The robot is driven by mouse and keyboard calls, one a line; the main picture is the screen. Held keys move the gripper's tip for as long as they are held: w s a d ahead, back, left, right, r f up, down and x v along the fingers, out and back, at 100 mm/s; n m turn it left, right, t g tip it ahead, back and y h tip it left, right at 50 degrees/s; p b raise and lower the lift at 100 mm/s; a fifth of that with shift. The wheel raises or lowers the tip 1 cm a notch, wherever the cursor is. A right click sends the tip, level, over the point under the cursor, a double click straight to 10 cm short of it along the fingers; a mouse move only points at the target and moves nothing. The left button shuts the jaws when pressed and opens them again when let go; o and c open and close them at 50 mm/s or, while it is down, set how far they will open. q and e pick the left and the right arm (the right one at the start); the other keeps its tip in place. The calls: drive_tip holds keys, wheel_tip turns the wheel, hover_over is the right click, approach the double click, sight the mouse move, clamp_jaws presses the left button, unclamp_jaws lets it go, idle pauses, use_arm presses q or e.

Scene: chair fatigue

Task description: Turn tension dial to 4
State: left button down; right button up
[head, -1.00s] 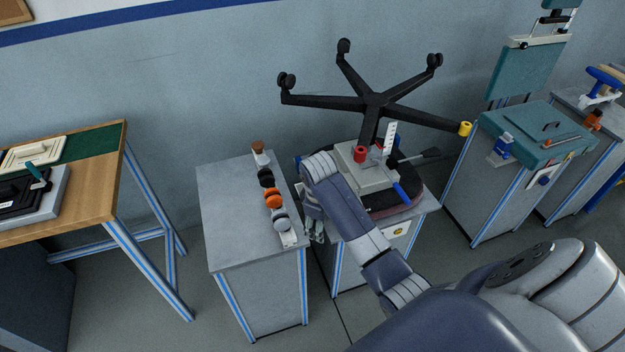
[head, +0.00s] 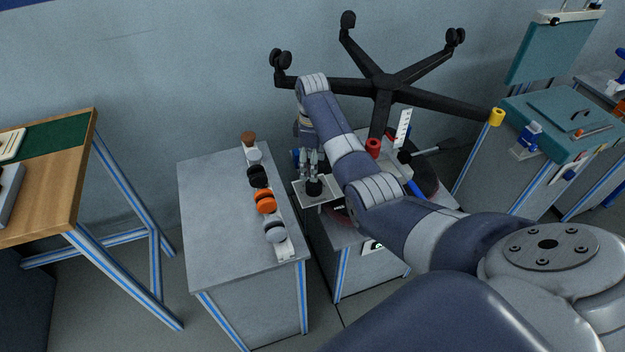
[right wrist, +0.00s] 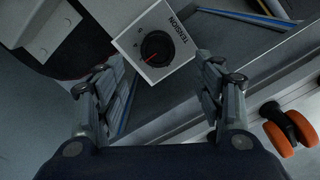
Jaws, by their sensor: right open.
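The tension dial is a round black knob (right wrist: 157,48) on a white plate (right wrist: 184,64) lettered TENSION, seen in the right wrist view. A red pointer mark on it points to the lower left; the few scale figures are too small to read surely. In the head view the knob (head: 314,188) sits on the plate projecting at the left of the chair fixture. My right gripper (head: 312,160) is open above the knob. In the right wrist view its fingers (right wrist: 158,62) stand apart to either side of the knob, with no visible contact. My left gripper is out of view.
An upturned black chair base (head: 383,88) stands behind my right arm. A grey cabinet (head: 215,215) at left carries a row of casters, including an orange one (head: 265,201). A red cylinder (head: 373,148) and white scale (head: 403,128) stand on the fixture. A teal-topped bench (head: 560,125) is at right.

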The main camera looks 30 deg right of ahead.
sight(313, 183)
wheel_tip(313, 183, down, 6)
drive_tip(key=shift+d+r, duration=0.1)
drive_tip(key=shift+r, duration=0.05)
wheel_tip(313, 183, down, 2)
drive_tip(key=shift+w+f+b, duration=0.1)
drive_tip(key=shift+b, duration=0.2)
drive_tip(key=shift+f, duration=0.1)
drive_tip(key=shift+c, duration=0.2)
drive_tip(key=c, duration=0.9)
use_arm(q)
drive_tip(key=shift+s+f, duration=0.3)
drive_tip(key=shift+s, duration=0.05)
use_arm(e)
drive_tip(key=shift+c, duration=0.5)
